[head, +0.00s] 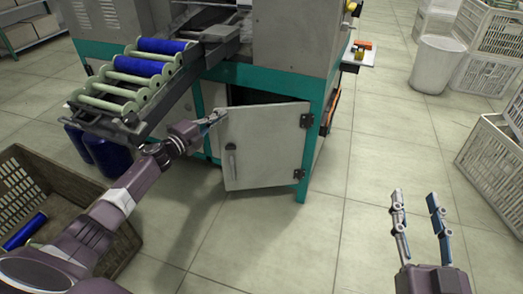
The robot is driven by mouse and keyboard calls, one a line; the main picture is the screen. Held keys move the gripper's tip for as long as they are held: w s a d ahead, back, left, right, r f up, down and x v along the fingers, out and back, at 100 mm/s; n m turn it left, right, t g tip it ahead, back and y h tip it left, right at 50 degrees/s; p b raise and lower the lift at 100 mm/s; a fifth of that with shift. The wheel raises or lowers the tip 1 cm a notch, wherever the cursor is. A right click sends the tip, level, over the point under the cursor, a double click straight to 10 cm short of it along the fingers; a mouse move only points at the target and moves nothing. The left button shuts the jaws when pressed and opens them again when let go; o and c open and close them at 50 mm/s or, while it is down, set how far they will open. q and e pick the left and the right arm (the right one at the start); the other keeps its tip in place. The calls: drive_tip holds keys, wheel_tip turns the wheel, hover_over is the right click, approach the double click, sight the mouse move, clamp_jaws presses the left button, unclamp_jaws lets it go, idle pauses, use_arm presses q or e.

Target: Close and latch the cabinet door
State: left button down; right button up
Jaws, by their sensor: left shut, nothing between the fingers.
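The grey cabinet door (265,146) hangs partly open on the front of the machine, with dark space showing above its top edge. Its hinges are on its right side, and a small handle (231,160) sits near its left edge. My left gripper (218,116) is shut and empty at the door's upper left corner; I cannot tell whether it touches the door. My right gripper (418,205) is open and empty over the floor at the lower right, well apart from the door. The latch's catch on the frame is not visible.
A roller rack with blue bobbins (138,66) juts from the machine at the left, close above my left arm. A brown crate (30,180) stands at the lower left. A white bin (437,65) and pale crates (490,45) stand at the right. The floor before the door is clear.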

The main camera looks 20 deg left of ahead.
use_arm(q)
drive_tip(key=shift+w+a, duration=0.35)
drive_tip(key=shift+w, duration=0.1)
use_arm(e)
drive_tip(key=shift+d+r+t, duration=0.15)
drive_tip(key=shift+r+t, duration=0.25)
drive_tip(key=shift+r, duration=0.3)
use_arm(q)
drive_tip(key=shift+s, duration=0.1)
